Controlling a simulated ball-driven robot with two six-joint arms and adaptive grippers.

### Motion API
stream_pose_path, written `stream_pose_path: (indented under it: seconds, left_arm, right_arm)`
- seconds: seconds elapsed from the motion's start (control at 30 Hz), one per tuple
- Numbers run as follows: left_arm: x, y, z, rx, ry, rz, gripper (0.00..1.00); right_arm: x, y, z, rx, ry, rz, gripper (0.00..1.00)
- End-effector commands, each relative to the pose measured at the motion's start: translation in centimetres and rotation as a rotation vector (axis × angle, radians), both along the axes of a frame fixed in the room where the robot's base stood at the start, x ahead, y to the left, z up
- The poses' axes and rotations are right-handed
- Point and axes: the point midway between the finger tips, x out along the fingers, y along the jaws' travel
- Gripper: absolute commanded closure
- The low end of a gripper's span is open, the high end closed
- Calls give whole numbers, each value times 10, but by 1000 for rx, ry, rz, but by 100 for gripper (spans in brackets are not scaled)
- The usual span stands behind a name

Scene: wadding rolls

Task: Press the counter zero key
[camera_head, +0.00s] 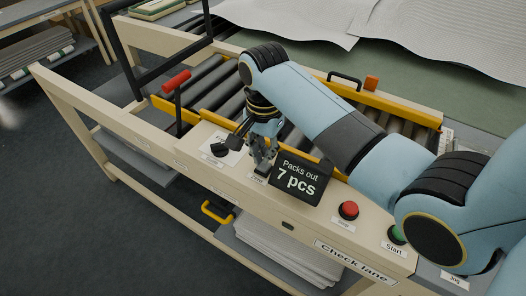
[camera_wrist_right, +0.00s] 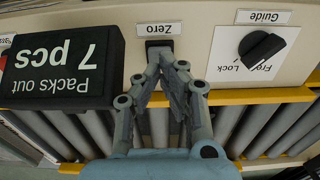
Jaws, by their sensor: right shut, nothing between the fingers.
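The zero key (camera_wrist_right: 157,43) is a small dark key beside its "Zero" label in the right wrist view. My right gripper (camera_wrist_right: 160,56) is shut and empty, its fingertips at the key and covering part of it. I cannot tell whether they touch or press it. In the head view the right gripper (camera_head: 261,168) points down at the panel beside the counter display and hides most of the key. The counter display (camera_head: 299,180) is a black box reading "Packs out 7 pcs". It also shows upside down in the right wrist view (camera_wrist_right: 60,65). My left gripper is out of view.
A black rotary knob (camera_head: 219,150) sits left of the gripper. A red button (camera_head: 348,210) and a green Start button (camera_head: 396,235) are to the right. A red-handled lever (camera_head: 176,84) stands at the left. Rollers (camera_head: 222,88) with yellow rails lie behind the panel.

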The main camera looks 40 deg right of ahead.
Motion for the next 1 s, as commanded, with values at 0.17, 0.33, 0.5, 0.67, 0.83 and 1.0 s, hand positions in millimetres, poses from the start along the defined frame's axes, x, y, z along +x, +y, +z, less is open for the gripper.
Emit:
stream_pose_path:
  seconds: [0.17, 0.33, 0.5, 0.67, 0.83, 1.0]
  left_arm:
    - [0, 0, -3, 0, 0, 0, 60]
    - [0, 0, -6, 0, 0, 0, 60]
    - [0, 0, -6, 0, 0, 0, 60]
    - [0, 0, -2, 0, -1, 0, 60]
    - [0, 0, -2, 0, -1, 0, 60]
    - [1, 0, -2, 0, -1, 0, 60]
  right_arm:
    - [0, 0, -8, 1, 1, 0, 100]
    - [0, 0, -17, 0, 1, 0, 100]
    - [0, 0, -20, 0, 0, 0, 100]
    - [0, 0, -24, 1, 1, 0, 100]
    - [0, 0, -26, 0, 0, 0, 100]
    - [0, 0, -26, 1, 1, 0, 100]
